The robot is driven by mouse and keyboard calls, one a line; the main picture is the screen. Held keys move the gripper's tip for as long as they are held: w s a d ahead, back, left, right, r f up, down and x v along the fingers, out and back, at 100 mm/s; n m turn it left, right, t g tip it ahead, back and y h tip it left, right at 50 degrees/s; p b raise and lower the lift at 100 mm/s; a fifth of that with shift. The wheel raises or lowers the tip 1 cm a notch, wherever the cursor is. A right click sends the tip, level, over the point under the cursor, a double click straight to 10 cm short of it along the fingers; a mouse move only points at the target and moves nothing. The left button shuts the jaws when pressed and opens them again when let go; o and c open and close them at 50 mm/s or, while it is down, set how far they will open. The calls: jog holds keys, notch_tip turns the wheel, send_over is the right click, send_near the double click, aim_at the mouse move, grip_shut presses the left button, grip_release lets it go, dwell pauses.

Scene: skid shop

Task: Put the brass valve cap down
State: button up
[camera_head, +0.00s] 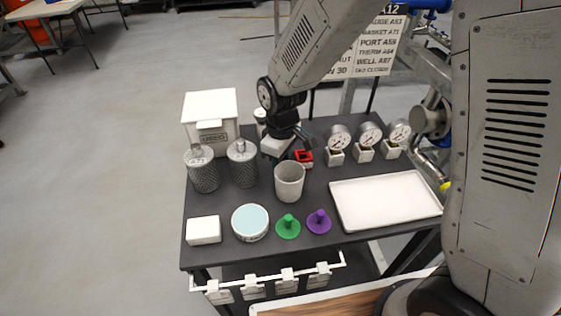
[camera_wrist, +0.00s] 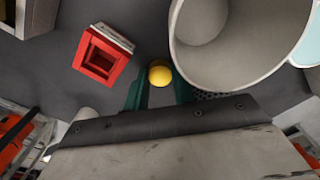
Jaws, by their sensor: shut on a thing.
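The brass valve cap (camera_wrist: 160,73) shows as a round yellow top between the dark green fingers of my gripper (camera_wrist: 160,92) in the wrist view. My gripper is shut on it. In the head view my gripper (camera_head: 282,155) is over the dark table (camera_head: 258,272), behind the grey cup, and the cap is hidden there. In the wrist view, the cup (camera_wrist: 238,45) is just right of the cap, and a red square holder (camera_wrist: 98,58) is to its left. Whether the cap touches the table cannot be told.
In the head view the grey cup (camera_head: 289,183) and red holder (camera_head: 304,158) are close to my gripper. Mesh canisters (camera_head: 204,172) and a white box (camera_head: 212,112) stand left. Gauges (camera_head: 339,140) and a white tray (camera_head: 385,200) are right. Green (camera_head: 288,228) and purple (camera_head: 319,222) knobs are in front.

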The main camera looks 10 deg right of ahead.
jog(key=shift+f, duration=0.1)
jog(key=o, duration=0.8)
jog(key=shift+c, duration=0.2)
notch_tip(320, 180, up, 12)
jog(key=shift+r, duration=0.2)
